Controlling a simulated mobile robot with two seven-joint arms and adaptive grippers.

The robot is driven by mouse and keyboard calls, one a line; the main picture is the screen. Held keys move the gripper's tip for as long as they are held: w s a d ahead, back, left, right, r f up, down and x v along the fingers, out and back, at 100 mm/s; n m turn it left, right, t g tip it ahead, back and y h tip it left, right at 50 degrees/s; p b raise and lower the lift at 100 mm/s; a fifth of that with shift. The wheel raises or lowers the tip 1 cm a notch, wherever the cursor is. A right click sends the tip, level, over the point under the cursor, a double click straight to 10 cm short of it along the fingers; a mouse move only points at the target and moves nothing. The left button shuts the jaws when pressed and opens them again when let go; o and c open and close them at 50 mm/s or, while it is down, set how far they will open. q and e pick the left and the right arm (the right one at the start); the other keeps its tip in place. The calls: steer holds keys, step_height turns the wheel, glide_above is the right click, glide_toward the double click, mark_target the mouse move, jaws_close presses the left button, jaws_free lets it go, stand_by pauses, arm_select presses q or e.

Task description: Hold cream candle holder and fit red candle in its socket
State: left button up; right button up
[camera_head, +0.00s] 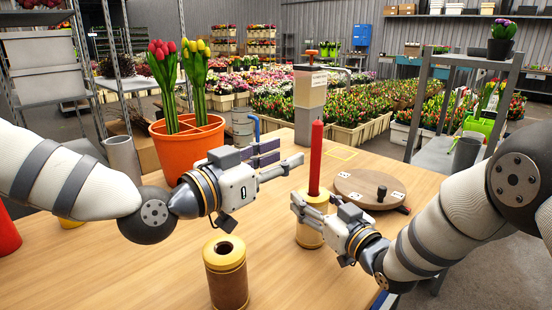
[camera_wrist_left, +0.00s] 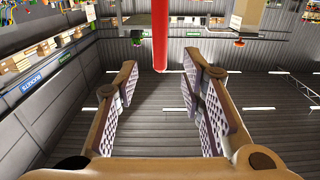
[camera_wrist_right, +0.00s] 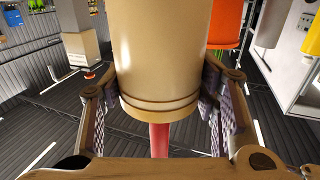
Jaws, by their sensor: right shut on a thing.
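The cream candle holder (camera_head: 310,232) stands upright on the table in the head view. My right gripper (camera_head: 313,207) is shut on its upper part, and the holder (camera_wrist_right: 160,60) fills the space between the fingers in the right wrist view. The red candle (camera_head: 316,160) stands upright at the holder's top; the socket itself is hidden. The candle also shows in the right wrist view (camera_wrist_right: 159,140). My left gripper (camera_head: 287,160) is open and empty, left of the candle and apart from it. The candle (camera_wrist_left: 160,35) lies beyond its fingers in the left wrist view.
A brown holder with a yellow top (camera_head: 226,272) stands at the front. An orange pot (camera_head: 185,146) with tulips stands behind my left gripper. A round wooden board (camera_head: 362,187) lies right of the candle. Bare table lies between the two holders.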

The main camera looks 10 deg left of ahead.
arm_select(q)
steer(key=shift+s+a, duration=0.4)
steer(key=shift+s, duration=0.15)
arm_select(e)
steer(key=shift+f, duration=0.1)
steer(key=o, duration=1.4)
steer(key=shift+d, duration=0.1)
